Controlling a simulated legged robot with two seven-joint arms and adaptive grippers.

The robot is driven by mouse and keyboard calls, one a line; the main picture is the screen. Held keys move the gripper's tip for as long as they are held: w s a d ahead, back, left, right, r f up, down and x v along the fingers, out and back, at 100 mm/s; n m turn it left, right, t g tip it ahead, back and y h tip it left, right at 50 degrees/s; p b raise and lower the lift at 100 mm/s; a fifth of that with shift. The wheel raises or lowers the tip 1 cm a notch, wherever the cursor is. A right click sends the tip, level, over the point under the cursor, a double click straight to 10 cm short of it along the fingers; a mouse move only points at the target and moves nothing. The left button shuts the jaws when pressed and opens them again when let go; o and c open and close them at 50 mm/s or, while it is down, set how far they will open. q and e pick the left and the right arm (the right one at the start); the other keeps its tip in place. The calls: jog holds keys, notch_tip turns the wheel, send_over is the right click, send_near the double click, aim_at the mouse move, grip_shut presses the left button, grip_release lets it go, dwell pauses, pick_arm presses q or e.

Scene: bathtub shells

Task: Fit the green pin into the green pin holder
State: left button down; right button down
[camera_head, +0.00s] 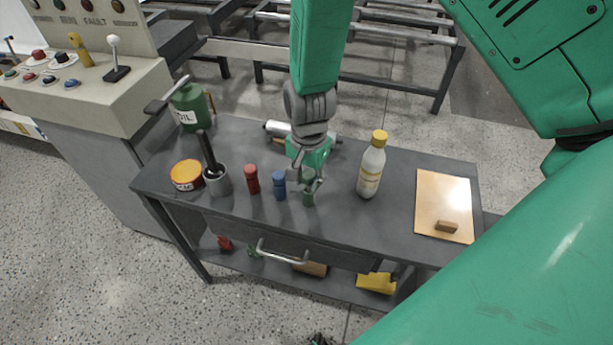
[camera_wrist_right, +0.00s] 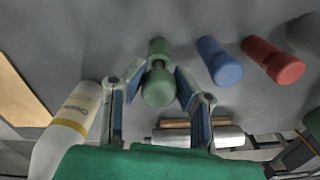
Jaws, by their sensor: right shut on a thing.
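My right gripper (camera_head: 307,184) is low over the front middle of the table, and it also shows in the right wrist view (camera_wrist_right: 162,78). It is shut on the green pin (camera_wrist_right: 159,88), whose rounded head sits between the fingers. A dark, thin shaft shows beyond the head. The green pin holder (camera_head: 308,198) stands on the table just below the fingertips; it also shows in the wrist view (camera_wrist_right: 158,47), in line with the pin. I cannot tell how far the shaft is inside the holder. My left gripper is not in view.
A blue pin in its holder (camera_head: 279,186) and a red one (camera_head: 252,180) stand left of the green holder. A yellow-capped bottle (camera_head: 371,170) stands close on the right. A grey cup (camera_head: 218,183) and orange tin (camera_head: 186,176) stand left.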

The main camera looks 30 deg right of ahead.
aim_at(308, 176)
jog(key=shift+f+b, duration=0.55)
jog(key=shift+f, duration=0.65)
jog(key=c, duration=1.2)
grip_release()
jog(key=shift+r, duration=0.1)
jog(key=shift+r, duration=0.3)
notch_tip(308, 176, up, 11)
jog(key=shift+r, duration=0.1)
